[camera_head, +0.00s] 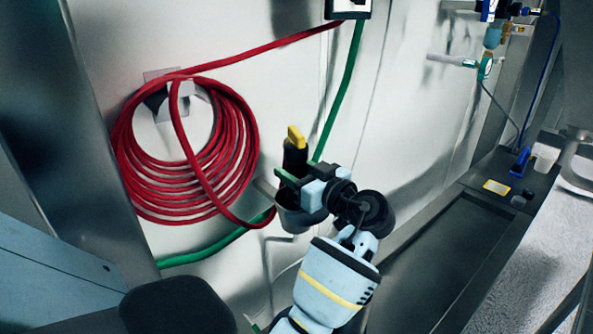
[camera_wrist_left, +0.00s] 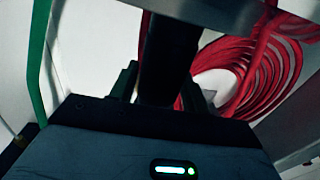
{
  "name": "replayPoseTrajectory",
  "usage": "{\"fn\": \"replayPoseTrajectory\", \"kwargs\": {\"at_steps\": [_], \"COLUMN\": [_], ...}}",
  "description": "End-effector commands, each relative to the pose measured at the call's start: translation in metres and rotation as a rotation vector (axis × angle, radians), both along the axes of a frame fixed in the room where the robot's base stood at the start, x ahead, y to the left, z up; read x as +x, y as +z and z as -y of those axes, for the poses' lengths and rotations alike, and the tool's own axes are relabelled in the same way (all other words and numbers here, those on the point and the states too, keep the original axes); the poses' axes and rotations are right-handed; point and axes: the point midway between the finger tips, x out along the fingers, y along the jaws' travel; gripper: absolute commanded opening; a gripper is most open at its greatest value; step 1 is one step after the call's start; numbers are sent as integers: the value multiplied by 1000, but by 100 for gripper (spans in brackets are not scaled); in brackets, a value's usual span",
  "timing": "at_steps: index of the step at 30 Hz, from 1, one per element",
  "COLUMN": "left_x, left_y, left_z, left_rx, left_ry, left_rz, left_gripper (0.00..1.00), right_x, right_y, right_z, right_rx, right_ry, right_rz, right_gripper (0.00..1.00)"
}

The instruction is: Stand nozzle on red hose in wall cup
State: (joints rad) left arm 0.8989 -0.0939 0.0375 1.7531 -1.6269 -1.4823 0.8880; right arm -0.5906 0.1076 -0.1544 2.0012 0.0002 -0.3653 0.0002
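The nozzle (camera_head: 295,157) is black with a yellow top and stands roughly upright by the wall. My left gripper (camera_head: 292,180) is at its lower body. In the left wrist view the dark nozzle (camera_wrist_left: 168,55) fills the space between the two fingers, which look closed on it. The grey wall cup (camera_head: 291,219) shows just below the gripper; its opening is partly hidden, so I cannot tell whether the nozzle's lower end is inside. The red hose (camera_head: 240,151) hangs coiled on the wall, and one loop runs toward the cup. My right gripper is not in view.
A wall bracket (camera_head: 160,75) carries the coil. A green hose (camera_head: 346,88) runs down the wall behind the nozzle. A counter with a dark sunken basin (camera_head: 450,265) lies at right. Valves and pipes (camera_head: 486,65) are at upper right.

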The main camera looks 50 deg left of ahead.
Motion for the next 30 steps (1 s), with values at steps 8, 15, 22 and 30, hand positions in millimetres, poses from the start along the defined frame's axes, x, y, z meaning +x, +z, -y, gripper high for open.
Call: {"fn": "replayPoseTrajectory", "kwargs": {"at_steps": [8,15,22,30], "left_x": [0,0,-1,-3], "left_y": [0,-3,-4,-2], "left_z": [0,7,43,74], "left_rx": [-1,-4,-4,-2], "left_ry": [0,-2,-3,-1], "left_rz": [-1,-3,-4,-2], "left_gripper": [62,62,62,62], "right_x": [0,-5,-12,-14], "right_y": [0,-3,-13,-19], "right_z": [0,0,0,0], "right_rx": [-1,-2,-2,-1], "right_ry": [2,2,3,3], "right_rz": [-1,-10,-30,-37], "right_gripper": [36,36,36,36]}}
